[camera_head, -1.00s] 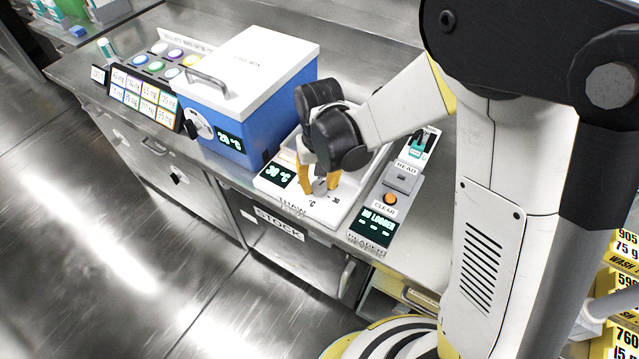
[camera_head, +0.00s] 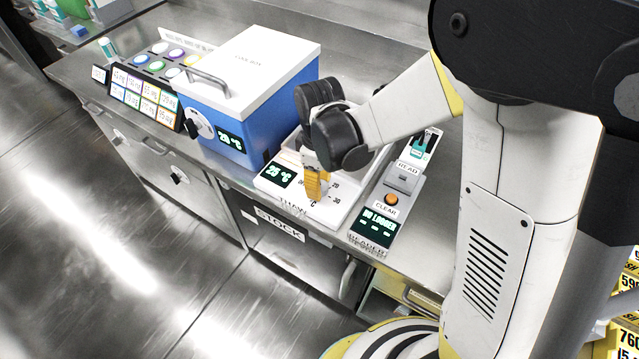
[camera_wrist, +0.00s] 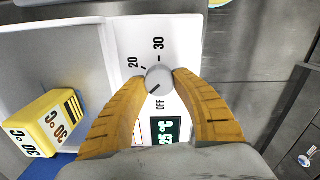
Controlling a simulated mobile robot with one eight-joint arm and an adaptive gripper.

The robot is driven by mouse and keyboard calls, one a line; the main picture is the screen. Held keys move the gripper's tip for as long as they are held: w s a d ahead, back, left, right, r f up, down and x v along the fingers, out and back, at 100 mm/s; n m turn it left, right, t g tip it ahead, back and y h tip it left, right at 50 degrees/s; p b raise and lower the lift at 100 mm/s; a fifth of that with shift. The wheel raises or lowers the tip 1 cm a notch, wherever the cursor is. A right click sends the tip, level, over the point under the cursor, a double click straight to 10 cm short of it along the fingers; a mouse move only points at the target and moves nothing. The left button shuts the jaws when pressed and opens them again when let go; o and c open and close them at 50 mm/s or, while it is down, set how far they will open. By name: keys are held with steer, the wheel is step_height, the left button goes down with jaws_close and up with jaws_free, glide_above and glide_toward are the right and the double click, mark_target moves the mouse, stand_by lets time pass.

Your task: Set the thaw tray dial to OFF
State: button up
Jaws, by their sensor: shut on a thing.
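The thaw tray (camera_head: 352,200) is a white tray on the steel bench with a display reading 25 °C (camera_head: 275,175). Its dial (camera_wrist: 159,80) is a small round grey knob in the wrist view. Printed marks 20, 30 and OFF surround it. A short dark line on the knob points to the lower left, a little aside from OFF. My gripper (camera_wrist: 160,77) is shut on the dial, one yellow finger on each side. In the head view my gripper (camera_head: 316,197) points down at the tray's front panel and hides the dial.
A yellow block marked 30 °C (camera_wrist: 48,122) lies inside the tray. A blue box with a white lid (camera_head: 222,125) stands to the left. A logger reader (camera_head: 384,208) with an orange button stands close to the right. Open floor lies in front.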

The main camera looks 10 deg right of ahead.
steer(key=n, duration=0.4)
steer(key=shift+s+n, duration=0.1)
steer(key=shift+n, duration=2.5)
steer(key=o, duration=1.2)
step_height(320, 180, up, 12)
